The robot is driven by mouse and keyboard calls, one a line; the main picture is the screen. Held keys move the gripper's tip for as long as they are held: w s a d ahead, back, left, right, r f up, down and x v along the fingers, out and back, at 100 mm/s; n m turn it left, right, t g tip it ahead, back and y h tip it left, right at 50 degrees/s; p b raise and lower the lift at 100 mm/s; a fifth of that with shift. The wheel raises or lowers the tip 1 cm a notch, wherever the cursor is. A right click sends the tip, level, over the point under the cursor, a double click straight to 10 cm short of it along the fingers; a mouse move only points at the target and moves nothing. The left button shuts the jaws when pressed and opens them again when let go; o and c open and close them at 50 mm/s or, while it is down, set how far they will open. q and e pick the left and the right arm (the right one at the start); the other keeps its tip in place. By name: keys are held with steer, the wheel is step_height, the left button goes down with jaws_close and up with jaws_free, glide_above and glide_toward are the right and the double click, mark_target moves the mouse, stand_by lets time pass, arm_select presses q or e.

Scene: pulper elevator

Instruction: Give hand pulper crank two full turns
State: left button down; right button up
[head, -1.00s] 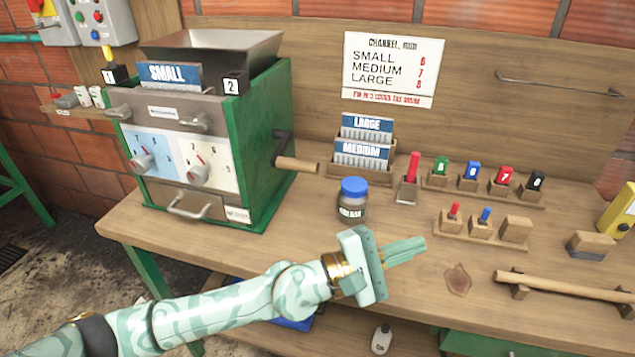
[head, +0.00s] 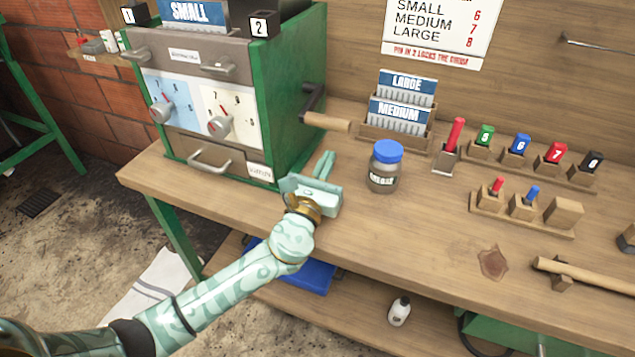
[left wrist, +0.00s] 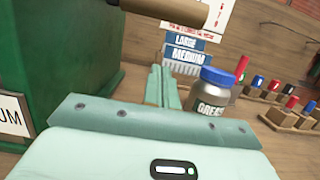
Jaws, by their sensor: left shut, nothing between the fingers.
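The green hand pulper (head: 285,85) stands on the bench at the left. Its crank, a dark arm with a wooden handle (head: 326,122), sticks out from the right side, the handle pointing right. The handle also shows at the top of the left wrist view (left wrist: 170,10). My left gripper (head: 324,163) is shut and empty, below and in front of the handle and apart from it, its fingers pointing away toward the back of the bench. In the left wrist view its fingers (left wrist: 161,85) lie together, under the handle in the picture. My right gripper is not in view.
A grease jar (head: 385,168) with a blue lid stands just right of my left gripper. Behind it is a rack with LARGE and MEDIUM plates (head: 402,110). Several coloured pins in wooden blocks (head: 520,148) stand farther right. The bench front between is clear.

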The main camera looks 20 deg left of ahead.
arm_select(q)
steer(key=r+p, duration=0.1)
steer(key=r, duration=0.1)
steer(key=w+r+p, duration=0.1)
steer(key=r, duration=0.1)
steer(key=shift+r, duration=0.1)
steer(key=shift+s, duration=0.1)
